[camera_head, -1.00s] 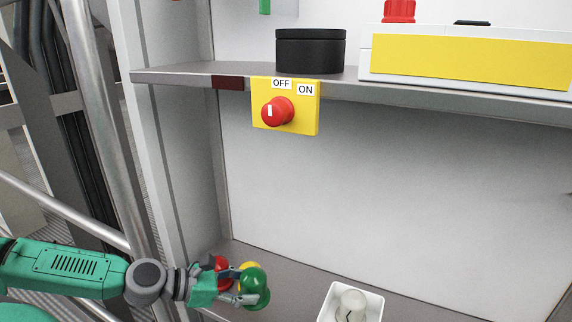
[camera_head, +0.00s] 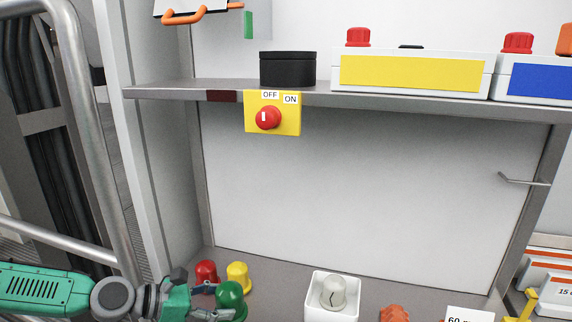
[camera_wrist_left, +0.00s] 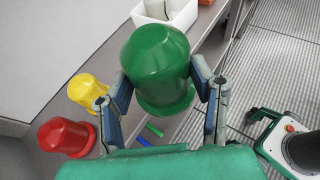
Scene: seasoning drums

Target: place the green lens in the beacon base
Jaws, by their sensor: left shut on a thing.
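The green lens (camera_head: 231,297) is a dome-shaped cap at the lower left of the head view. My left gripper (camera_head: 213,302) is shut on it. In the left wrist view the green lens (camera_wrist_left: 158,68) sits between the two fingers, dome toward the top and flange toward the gripper body. A black round piece (camera_head: 288,70), which looks like the beacon base, stands on the upper shelf above the yellow OFF/ON switch plate. It is well above and to the right of the gripper. My right gripper is not in view.
A red lens (camera_head: 206,271) and a yellow lens (camera_head: 238,274) stand close beside the gripper. A white bin (camera_head: 318,304) with a clear lens is to the right. The shelf (camera_head: 180,91) overhangs; a red knob (camera_head: 267,118) juts below it. White boxes (camera_head: 411,91) occupy the shelf's right.

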